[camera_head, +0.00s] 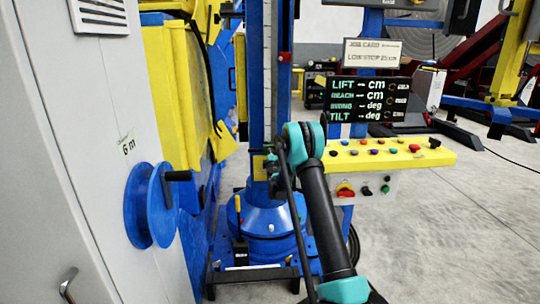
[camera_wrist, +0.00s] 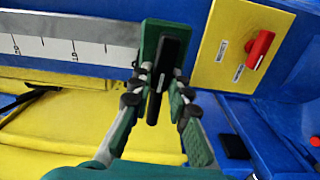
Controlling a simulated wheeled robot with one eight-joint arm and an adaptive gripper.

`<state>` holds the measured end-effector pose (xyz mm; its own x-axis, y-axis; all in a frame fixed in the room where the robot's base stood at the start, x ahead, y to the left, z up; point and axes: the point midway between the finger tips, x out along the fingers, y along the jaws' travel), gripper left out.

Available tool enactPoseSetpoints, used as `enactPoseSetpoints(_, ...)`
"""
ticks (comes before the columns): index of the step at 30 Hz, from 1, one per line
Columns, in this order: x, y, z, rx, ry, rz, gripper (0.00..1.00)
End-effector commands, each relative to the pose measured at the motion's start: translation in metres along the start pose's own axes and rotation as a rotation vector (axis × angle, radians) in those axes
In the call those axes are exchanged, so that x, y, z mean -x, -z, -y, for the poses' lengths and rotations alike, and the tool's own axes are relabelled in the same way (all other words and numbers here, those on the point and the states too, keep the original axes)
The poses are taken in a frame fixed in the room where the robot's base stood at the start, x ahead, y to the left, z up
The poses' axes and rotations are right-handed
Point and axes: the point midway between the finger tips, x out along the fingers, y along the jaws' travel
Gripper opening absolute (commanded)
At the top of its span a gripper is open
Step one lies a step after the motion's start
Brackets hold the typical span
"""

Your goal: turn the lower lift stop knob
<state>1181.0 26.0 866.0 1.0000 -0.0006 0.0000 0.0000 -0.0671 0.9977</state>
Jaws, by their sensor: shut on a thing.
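The lower lift stop shows in the wrist view as a green block (camera_wrist: 152,38) at the edge of the ruler scale, with a black bar-shaped knob (camera_wrist: 165,62) on its face. My gripper (camera_wrist: 158,88) has its dark fingertips closed on the two sides of the black knob. In the head view my gripper (camera_head: 272,163) is at the blue column, low on it, mostly hidden behind my arm. The stop is hard to make out there.
A yellow plate (camera_wrist: 232,45) with a red knob (camera_wrist: 259,50) is right of the stop. A job card (camera_head: 372,53), a display (camera_head: 368,100) and a yellow button console (camera_head: 350,156) stand right of the column. A grey cabinet with a blue crank wheel (camera_head: 150,205) is at left.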

Motion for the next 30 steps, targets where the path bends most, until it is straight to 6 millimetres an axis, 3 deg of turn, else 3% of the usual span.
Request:
enactPoseSetpoints(22,0.0001,0.0015,0.0022,0.083,0.000,-0.003,0.00)
enactPoseSetpoints(23,0.0001,0.0015,0.0022,0.083,0.000,-0.003,0.20)
enactPoseSetpoints(24,0.0002,0.0015,0.0022,0.083,0.000,-0.003,0.25)
enactPoseSetpoints(27,0.0001,0.0011,0.0022,0.083,0.000,-0.002,0.38)
enactPoseSetpoints(30,0.0001,0.0008,0.0021,0.083,0.000,-0.001,0.38)
